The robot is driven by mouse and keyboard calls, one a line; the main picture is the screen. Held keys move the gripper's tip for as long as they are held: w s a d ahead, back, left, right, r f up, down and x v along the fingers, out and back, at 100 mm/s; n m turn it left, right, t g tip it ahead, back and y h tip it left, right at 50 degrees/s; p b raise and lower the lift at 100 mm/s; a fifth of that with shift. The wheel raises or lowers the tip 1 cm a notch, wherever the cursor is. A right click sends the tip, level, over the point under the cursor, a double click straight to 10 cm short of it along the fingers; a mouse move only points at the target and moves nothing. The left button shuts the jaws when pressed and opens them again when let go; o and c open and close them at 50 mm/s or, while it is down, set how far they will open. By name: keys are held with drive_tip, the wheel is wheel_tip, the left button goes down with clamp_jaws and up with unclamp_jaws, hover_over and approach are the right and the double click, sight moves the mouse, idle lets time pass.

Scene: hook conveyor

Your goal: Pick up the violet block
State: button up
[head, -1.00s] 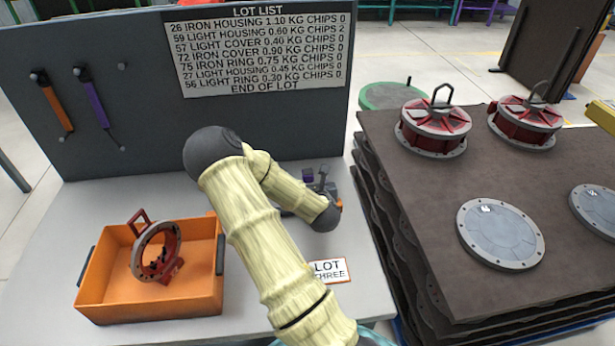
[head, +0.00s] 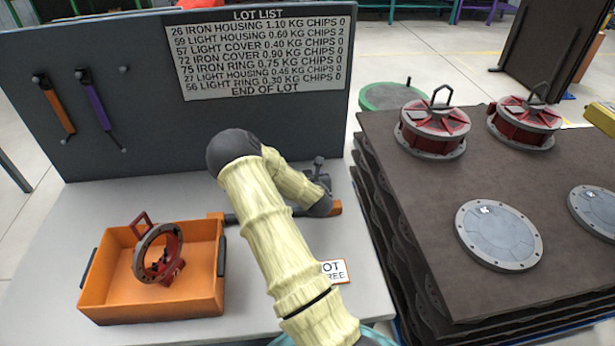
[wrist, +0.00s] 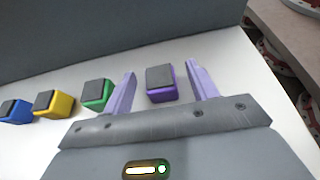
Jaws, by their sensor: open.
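In the wrist view the violet block (wrist: 161,84), with a dark grey top, sits on the white table between the two lilac fingers of my gripper (wrist: 162,84). The gripper is open. In the head view my arm covers the violet block, and the gripper (head: 318,172) shows only in part behind the arm's end.
Green (wrist: 97,94), yellow (wrist: 53,103) and blue (wrist: 14,111) blocks stand in a row to the left. A grey panel (head: 130,110) rises behind the table. An orange bin (head: 150,308) holds a red-grey ring part (head: 157,253). A stack with a brown top (head: 400,180) stands right.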

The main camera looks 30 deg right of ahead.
drive_tip(key=shift+w+d+f, duration=0.25)
drive_tip(key=shift+w+f, duration=0.05)
drive_tip(key=shift+w, duration=0.2)
drive_tip(key=c, duration=1.1)
